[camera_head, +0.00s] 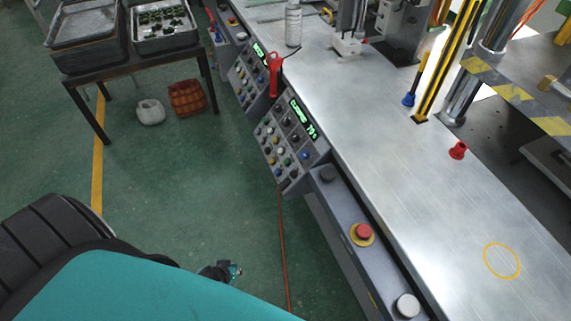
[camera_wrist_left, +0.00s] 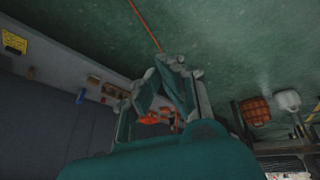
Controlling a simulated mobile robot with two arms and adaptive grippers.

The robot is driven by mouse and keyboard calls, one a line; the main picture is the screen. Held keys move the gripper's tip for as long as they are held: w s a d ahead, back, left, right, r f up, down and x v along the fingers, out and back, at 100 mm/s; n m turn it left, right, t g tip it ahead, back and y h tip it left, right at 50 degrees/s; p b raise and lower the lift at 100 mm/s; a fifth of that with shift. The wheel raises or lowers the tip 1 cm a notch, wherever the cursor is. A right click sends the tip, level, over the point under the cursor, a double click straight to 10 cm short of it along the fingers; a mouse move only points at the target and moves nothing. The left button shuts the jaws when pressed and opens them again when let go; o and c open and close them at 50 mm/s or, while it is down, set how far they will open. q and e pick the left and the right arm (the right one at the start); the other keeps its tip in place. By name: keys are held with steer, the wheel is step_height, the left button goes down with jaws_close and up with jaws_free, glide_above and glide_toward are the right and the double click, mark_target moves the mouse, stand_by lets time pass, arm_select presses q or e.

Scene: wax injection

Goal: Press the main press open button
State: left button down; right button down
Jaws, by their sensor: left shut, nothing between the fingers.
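The near control panel (camera_head: 287,148) has a green lit display (camera_head: 303,117) and several small coloured buttons. I cannot tell which one is the main press open button. On the long grey front rail below it sit a black button (camera_head: 328,174), a red mushroom button (camera_head: 363,231) on a yellow ring, and a pale grey button (camera_head: 407,305). My left gripper (camera_head: 236,270) is shut and empty, low over the green floor, left of the rail and apart from every button. Its shut fingers fill the middle of the left wrist view (camera_wrist_left: 172,66). My right gripper is out of view.
A second control panel (camera_head: 247,80) is farther back, with a red handled tool (camera_head: 274,77) between the panels. A dark table (camera_head: 88,83) with trays stands upper left, baskets (camera_head: 187,97) under it. A red cable (camera_head: 282,240) hangs to the floor. Open floor surrounds my gripper.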

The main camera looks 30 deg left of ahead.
mark_target(287, 162)
arm_select(q)
steer(key=w+a+r+n+t+b, duration=0.1)
steer(key=w+a+r+n+t, duration=0.2)
steer(key=w+r, duration=0.4)
steer(key=w+a+r+n+t+b, duration=0.1)
steer(key=w+a+r+n, duration=0.3)
steer(key=w, duration=0.6)
steer(key=w+r+n+t+b, duration=0.1)
steer(key=w+r+n+t, duration=0.1)
steer(key=w+r, duration=0.3)
steer(key=w+r+n+t+h+b, duration=0.1)
steer(key=w+r+n, duration=0.3)
steer(key=r, duration=0.9)
steer(key=shift+w+a+n+t, duration=0.2)
steer(key=shift+w+n+t, duration=0.1)
steer(key=shift+w+t, duration=0.4)
steer(key=shift+f, duration=0.15)
steer(key=shift+w+d+f+b, duration=0.7)
steer(key=shift+w+f+b, duration=0.25)
steer(key=shift+b, duration=0.45)
steer(key=shift+w+d+f+b, duration=0.7)
steer(key=shift+w+f+b, duration=0.15)
steer(key=shift+b, duration=0.5)
steer(key=shift+w+d+f+b, duration=0.7)
steer(key=shift+w+f+b, duration=0.25)
steer(key=shift+b, duration=0.45)
steer(key=shift+f, duration=0.1)
steer(key=shift+w+d+f, duration=0.15)
steer(key=shift+d+f, duration=0.05)
